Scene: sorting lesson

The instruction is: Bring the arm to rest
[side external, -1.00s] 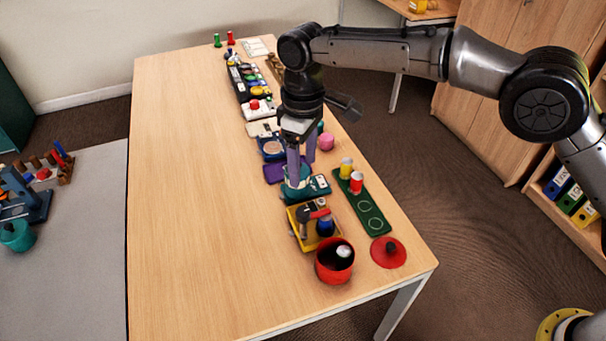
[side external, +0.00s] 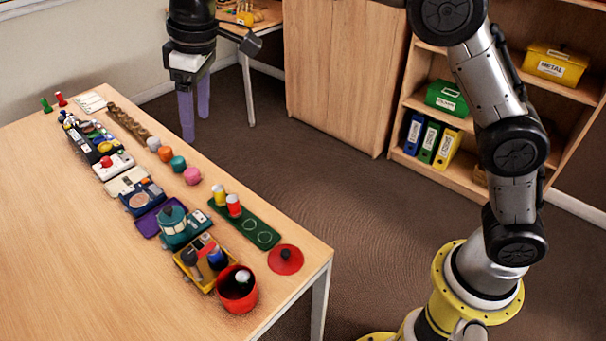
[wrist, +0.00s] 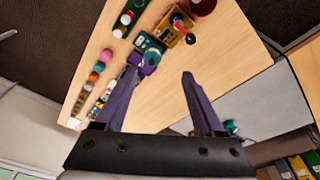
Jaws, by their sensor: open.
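My gripper (side external: 194,112) is raised above the far right edge of the table in the side external view, its two purple fingers pointing down. It is open and empty, apart from everything on the table. In the wrist view the fingers of my gripper (wrist: 158,95) are spread wide, with table and small objects far below. My arm stands folded up at the right of the side external view.
The table (side external: 60,240) bears a row of objects: a teal pot (side external: 173,220), a yellow tray (side external: 188,268), a red pot (side external: 237,299), a red lid (side external: 286,260), and a green board (side external: 245,226) with two cans. The table's left part is bare. Shelves (side external: 455,165) stand behind.

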